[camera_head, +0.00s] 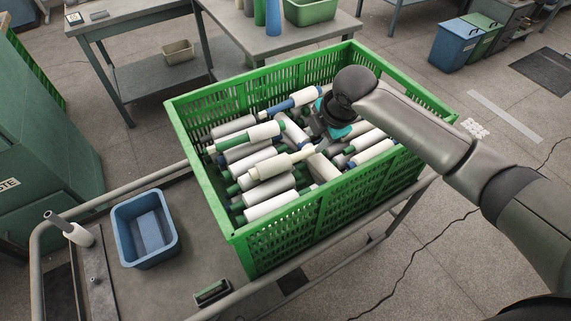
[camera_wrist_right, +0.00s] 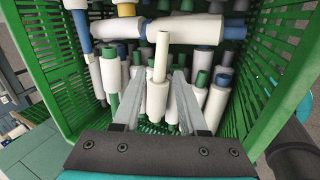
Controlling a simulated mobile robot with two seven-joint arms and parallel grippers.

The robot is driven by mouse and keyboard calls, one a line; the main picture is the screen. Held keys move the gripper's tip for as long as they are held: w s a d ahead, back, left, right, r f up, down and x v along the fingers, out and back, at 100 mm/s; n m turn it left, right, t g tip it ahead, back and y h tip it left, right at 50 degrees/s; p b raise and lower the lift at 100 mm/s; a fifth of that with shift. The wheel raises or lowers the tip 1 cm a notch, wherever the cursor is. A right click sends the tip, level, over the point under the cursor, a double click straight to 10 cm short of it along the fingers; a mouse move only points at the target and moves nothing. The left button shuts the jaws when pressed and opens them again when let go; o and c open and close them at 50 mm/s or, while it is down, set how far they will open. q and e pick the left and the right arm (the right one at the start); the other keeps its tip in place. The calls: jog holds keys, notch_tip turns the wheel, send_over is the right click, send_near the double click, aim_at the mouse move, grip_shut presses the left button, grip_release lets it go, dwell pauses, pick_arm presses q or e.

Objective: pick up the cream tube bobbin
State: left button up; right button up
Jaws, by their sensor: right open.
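The cream tube bobbin (camera_head: 281,163) lies on top of the pile in the green crate (camera_head: 285,228), its pale tube sticking out at both ends. In the right wrist view the cream tube bobbin (camera_wrist_right: 158,97) points away from the camera, its tube end clear of its white yarn. My right gripper (camera_head: 318,141) is over the crate. In the right wrist view its open fingers (camera_wrist_right: 159,88) appear on either side of the bobbin, with gaps visible. Whether they are level with it I cannot tell. My left gripper is not in view.
Several bobbins with green, blue and grey tubes crowd around it. The crate's slatted walls rise around the pile. A grey table (camera_head: 235,30) stands behind.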

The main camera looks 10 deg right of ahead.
aim_at(308, 152)
jog(key=x, duration=0.3)
jog(key=shift+w+f+b, duration=0.1)
jog(key=shift+f+b, duration=0.15)
jog(key=shift+b, duration=0.15)
jog(key=b+x, duration=0.1)
jog(key=x, duration=0.2)
jog(key=shift+f+b, duration=0.3)
jog(key=shift+f, duration=0.05)
jog(key=shift+w+f, duration=0.25)
jog(key=shift+f, duration=0.25)
grip_shut()
